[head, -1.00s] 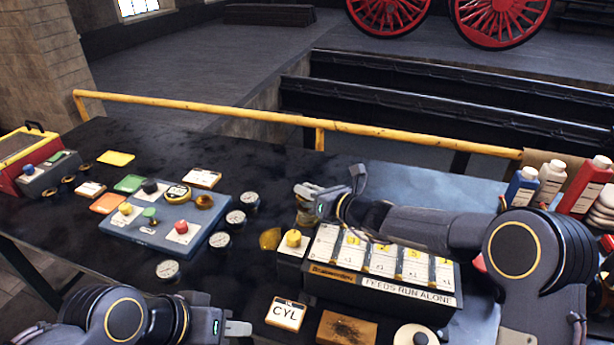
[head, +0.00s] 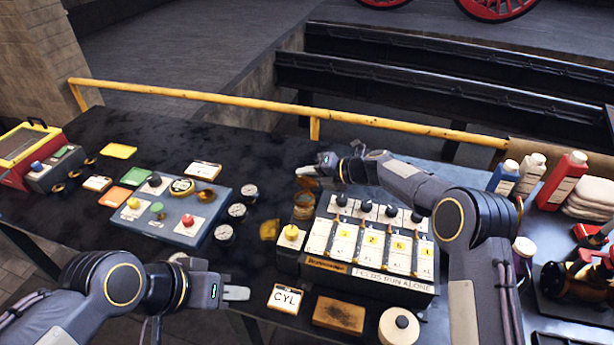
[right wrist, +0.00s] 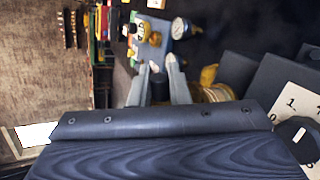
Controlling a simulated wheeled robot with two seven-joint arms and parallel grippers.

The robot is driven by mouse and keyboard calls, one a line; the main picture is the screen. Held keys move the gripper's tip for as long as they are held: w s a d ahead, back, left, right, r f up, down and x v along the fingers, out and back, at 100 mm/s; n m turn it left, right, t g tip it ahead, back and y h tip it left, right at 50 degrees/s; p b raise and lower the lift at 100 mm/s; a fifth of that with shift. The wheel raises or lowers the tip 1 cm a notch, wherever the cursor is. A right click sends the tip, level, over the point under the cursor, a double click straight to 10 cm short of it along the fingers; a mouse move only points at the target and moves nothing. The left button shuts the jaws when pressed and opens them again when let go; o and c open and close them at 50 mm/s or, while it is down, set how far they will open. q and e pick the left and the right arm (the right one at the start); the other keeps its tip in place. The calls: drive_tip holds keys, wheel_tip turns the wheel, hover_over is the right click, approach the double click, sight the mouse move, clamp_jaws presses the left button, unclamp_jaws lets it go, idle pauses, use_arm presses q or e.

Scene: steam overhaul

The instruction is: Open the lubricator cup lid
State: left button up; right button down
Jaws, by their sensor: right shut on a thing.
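The brass lubricator cup (head: 303,206) stands at the back left corner of the slotted feed box, and its brass side also shows in the right wrist view (right wrist: 214,93). Its brass lid (head: 306,183) appears raised and tilted above the cup's rim. My right gripper (head: 316,169) is at the lid and shut on it, seen from behind in the right wrist view (right wrist: 164,66); the exact grip is small and partly hidden. My left gripper (head: 236,293) hangs over the front of the table beside the CYL card, holding nothing that I can see; its finger gap is not clear.
The feed box (head: 365,282) with upright knobs lies right of the cup under my right forearm. A blue-grey control panel (head: 165,225) and several gauges (head: 237,211) stand to the left. A yellow rail (head: 250,108) runs behind the table. Bottles (head: 530,175) stand at the right.

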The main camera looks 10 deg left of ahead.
drive_tip(key=shift+w+f+m+g, duration=0.1)
drive_tip(key=shift+w+m+g, duration=0.5)
drive_tip(key=shift+m, duration=0.2)
drive_tip(key=c, duration=1.4)
unclamp_jaws()
drive_tip(key=shift+c, duration=0.2)
drive_tip(key=shift+d, duration=0.15)
drive_tip(key=b+v, duration=0.2)
drive_tip(key=v, duration=0.5)
drive_tip(key=shift+d, duration=0.3)
